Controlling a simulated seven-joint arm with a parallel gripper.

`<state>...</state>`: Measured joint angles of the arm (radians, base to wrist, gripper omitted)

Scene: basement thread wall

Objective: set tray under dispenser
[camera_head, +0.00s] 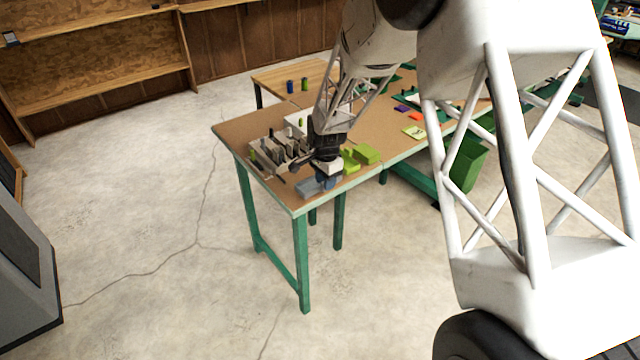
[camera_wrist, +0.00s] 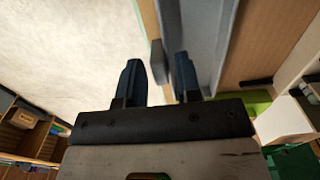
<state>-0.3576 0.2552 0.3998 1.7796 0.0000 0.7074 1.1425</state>
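A grey-blue tray (camera_head: 308,188) lies at the near edge of the brown-topped table. In the wrist view its long grey body (camera_wrist: 210,45) runs up from the fingers, with a small grey tab (camera_wrist: 157,60) on its left side. My gripper (camera_head: 326,182) is low over the tray's right part. In the wrist view the two dark fingers (camera_wrist: 160,80) are apart, with the tab between and beyond them; gaps show and no grip is visible. A pale unit with several upright slots (camera_head: 278,150), which looks like the dispenser, stands behind the tray, partly hidden by my wrist.
Yellow-green blocks (camera_head: 364,155) stand right of my gripper. The table (camera_head: 240,132) has open floor in front and left. Small coloured items (camera_head: 414,131) lie further right. A green bin (camera_head: 467,165) stands beyond the table, and a wooden side table (camera_head: 275,76) is behind.

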